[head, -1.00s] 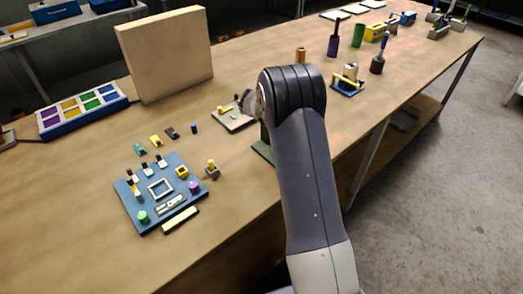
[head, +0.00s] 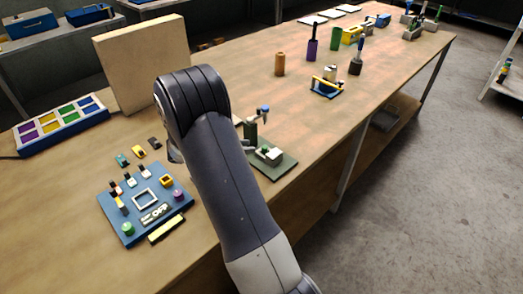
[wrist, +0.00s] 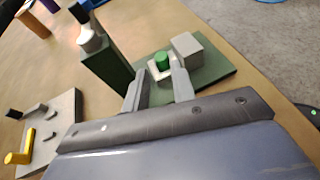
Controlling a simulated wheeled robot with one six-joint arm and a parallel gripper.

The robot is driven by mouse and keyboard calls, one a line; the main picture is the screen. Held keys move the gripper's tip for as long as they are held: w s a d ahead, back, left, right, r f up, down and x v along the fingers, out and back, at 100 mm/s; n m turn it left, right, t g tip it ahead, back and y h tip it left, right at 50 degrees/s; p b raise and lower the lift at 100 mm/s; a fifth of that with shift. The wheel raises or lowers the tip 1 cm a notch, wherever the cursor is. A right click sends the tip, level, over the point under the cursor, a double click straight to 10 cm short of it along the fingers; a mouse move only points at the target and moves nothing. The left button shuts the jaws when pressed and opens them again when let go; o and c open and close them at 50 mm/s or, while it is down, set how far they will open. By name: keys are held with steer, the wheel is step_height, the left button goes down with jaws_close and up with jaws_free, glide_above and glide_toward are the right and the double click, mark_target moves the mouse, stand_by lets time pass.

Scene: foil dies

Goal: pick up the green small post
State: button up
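A small green post (wrist: 162,60) stands upright on a light base on a dark green plate (wrist: 215,76) in the wrist view. The plate also shows in the head view (head: 280,168), right of my arm, with a small green top (head: 264,151) on its light fixture. My gripper (wrist: 160,72) is open, with one finger on each side of the post's line of sight. I cannot tell whether the fingers are level with the post or short of it.
A dark green upright block (wrist: 104,62) with a light knob stands close left of the fingers, and a grey block (wrist: 187,47) stands right of the post. A grey plate with a yellow handle (wrist: 20,157) lies lower left. Bare bench lies beyond the plate.

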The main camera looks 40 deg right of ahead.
mark_target(265, 147)
steer(key=shift+f+p+x, duration=0.1)
steer(key=shift+p+x, duration=0.25)
steer(key=shift+x, duration=1.15)
steer(key=shift+f+p+x, duration=0.15)
steer(key=shift+p+x, duration=0.2)
steer(key=shift+x, duration=1.15)
steer(key=shift+w+a, duration=0.1)
steer(key=shift+c, duration=0.6)
jaws_close()
